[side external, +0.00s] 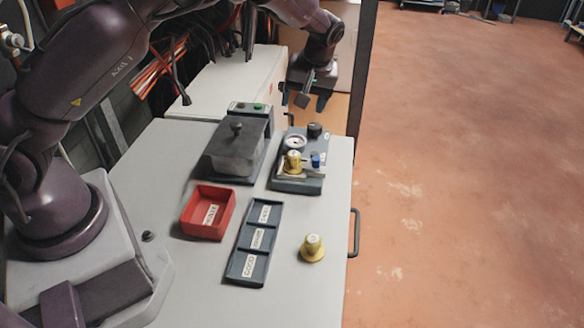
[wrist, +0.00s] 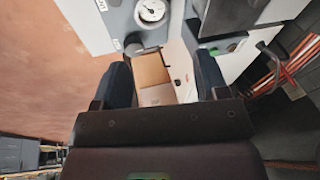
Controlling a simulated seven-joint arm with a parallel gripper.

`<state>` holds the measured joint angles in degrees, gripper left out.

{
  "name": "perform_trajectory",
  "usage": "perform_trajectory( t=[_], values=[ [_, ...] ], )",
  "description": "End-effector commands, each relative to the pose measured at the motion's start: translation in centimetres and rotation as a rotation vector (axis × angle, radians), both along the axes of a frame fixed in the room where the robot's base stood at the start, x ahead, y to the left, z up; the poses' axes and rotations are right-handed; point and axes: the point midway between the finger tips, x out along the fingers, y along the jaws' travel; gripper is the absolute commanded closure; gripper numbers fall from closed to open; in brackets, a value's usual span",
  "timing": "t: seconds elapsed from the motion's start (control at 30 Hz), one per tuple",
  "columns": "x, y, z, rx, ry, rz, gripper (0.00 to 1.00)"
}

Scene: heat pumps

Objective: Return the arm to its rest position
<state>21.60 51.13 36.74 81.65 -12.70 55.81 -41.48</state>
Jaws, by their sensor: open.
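My gripper (side external: 309,100) hangs above the far end of the workbench, beyond the gauge fixture, in the side external view. In the wrist view my gripper (wrist: 163,76) shows two dark fingers set wide apart with nothing between them. Below and beyond the fingers are an open cardboard box (wrist: 152,70) and a pale surface. My arm reaches over the bench from its base at the left.
The bench (side external: 320,215) holds a gauge fixture (side external: 298,186) with a brass part in it, a grey lidded box (side external: 235,155), a red tray (side external: 188,218), a dark three-compartment tray (side external: 243,240) and a loose brass part (side external: 313,249). Cables hang behind. Open floor lies right.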

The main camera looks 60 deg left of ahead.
Motion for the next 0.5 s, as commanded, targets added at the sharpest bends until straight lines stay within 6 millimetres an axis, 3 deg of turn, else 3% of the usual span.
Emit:
perform_trajectory(
  t=[0.27,0.5],
  values=[
    [-7.1,-1.9,5.5,-0.206,0.042,-0.292,0.33],
    [-14.5,-4.5,11.0,-0.309,-0.020,-0.613,0.33]
  ],
)
